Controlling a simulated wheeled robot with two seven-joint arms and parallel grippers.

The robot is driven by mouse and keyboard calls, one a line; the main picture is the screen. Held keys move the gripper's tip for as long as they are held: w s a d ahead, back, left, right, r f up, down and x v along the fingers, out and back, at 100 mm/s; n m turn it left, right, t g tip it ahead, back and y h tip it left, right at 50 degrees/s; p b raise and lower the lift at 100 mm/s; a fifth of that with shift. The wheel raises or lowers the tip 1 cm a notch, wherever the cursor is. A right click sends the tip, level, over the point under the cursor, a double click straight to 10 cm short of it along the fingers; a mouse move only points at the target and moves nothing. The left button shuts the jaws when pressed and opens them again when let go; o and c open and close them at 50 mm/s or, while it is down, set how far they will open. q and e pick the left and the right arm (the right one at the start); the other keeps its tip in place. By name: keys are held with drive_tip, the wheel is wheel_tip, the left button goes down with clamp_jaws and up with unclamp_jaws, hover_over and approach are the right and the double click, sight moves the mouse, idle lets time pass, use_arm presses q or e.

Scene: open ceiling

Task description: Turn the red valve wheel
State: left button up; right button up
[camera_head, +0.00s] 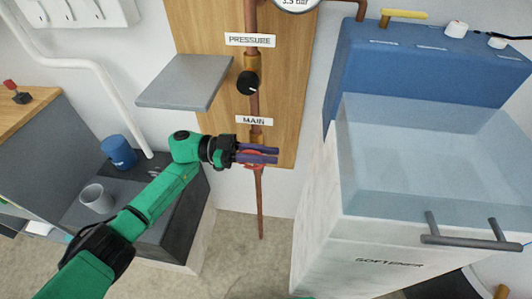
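The red valve wheel (254,166) sits low on the copper pipe, below the MAIN label (254,120). Only a little of its red rim shows, because my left gripper covers most of it. My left gripper (272,155) has two purple fingers pointing right, one above the other, across the front of the pipe at the wheel. The fingers look close together with a narrow gap. I cannot tell whether they touch or hold the rim. My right gripper is not in view.
A black knob (248,83) and PRESSURE label (250,40) are above on the wooden board (200,30). A grey shelf (185,80) juts out to the left. A blue-topped softener cabinet (350,220) stands to the right. A blue cup (119,152) and grey cup (97,199) stand lower left.

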use_arm(q)
clamp_jaws()
drive_tip(key=shift+r+y+p, duration=0.1)
drive_tip(key=shift+y+p, duration=0.2)
drive_tip(key=shift+p, duration=0.45)
drive_tip(key=shift+d+f+t+y+p, duration=0.2)
drive_tip(key=shift+f+y+p, duration=0.25)
drive_tip(key=shift+y+p, duration=1)
drive_tip(key=shift+d+f+t+y+p, duration=0.1)
drive_tip(key=shift+f+t+y+p, duration=0.3)
drive_tip(key=shift+p, duration=1.8)
drive_tip(key=shift+d+f+t+y+p, duration=0.15)
drive_tip(key=shift+f+y+p, duration=0.35)
drive_tip(key=shift+y+p, duration=1.05)
drive_tip(key=o, duration=0.5)
unclamp_jaws()
drive_tip(key=shift+o, duration=0.2)
